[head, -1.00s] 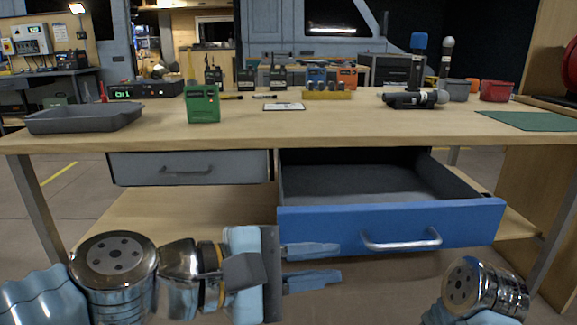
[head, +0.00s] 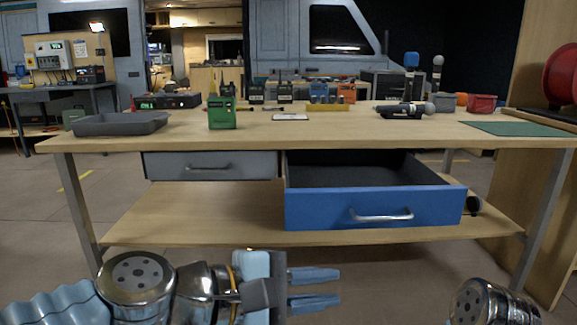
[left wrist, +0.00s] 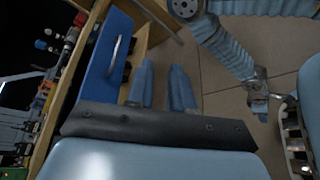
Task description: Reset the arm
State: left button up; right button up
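My left gripper (head: 314,288) is low in front of the workbench, its two light-blue fingers pointing right. The fingers are apart with nothing between them; the left wrist view also shows them (left wrist: 162,85) spread and empty. It is in front of and below the blue drawer (head: 330,212), apart from it. The blue drawer stands pulled out and looks empty. In the left wrist view its blue front and handle (left wrist: 113,55) lie left of the fingers. Part of my right arm (head: 490,303) shows at the bottom right of the head view; its gripper is out of frame there.
The wooden workbench (head: 330,133) holds a grey tray (head: 120,124), a green device (head: 222,113), radios, microphones (head: 405,110) and a green mat (head: 520,128). A grey drawer (head: 225,172) is shut beside the blue one. A lower shelf (head: 200,213) runs underneath. Floor in front is clear.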

pick_arm(q)
jog(key=w+a+f+m+g+y+p, duration=0.1)
jog(key=w+a+f+y+p, duration=0.15)
jog(key=f, duration=0.65)
jog(key=w+a+f+m+y+p, duration=0.1)
jog(key=w+a+f+y+p, duration=0.2)
jog(key=f, duration=0.7)
jog(key=w+a+f+g+y+p, duration=0.1)
jog(key=w+a+f+y+p, duration=0.1)
jog(key=w+a+f, duration=0.5)
jog(key=s+a+f+m+g+y+p, duration=0.1)
jog(key=s+f+m+p, duration=0.1)
jog(key=s+f, duration=0.5)
jog(key=s+a+f+m+g+y+p, duration=0.1)
jog(key=s+f+m+g+p, duration=0.1)
jog(key=s+f+m, duration=0.3)
notch_tip(320, 180, down, 7)
jog(key=s, duration=0.3)
jog(key=shift+a+f+p, duration=0.15)
jog(key=shift+a+p, duration=0.15)
jog(key=shift+a, duration=0.1)
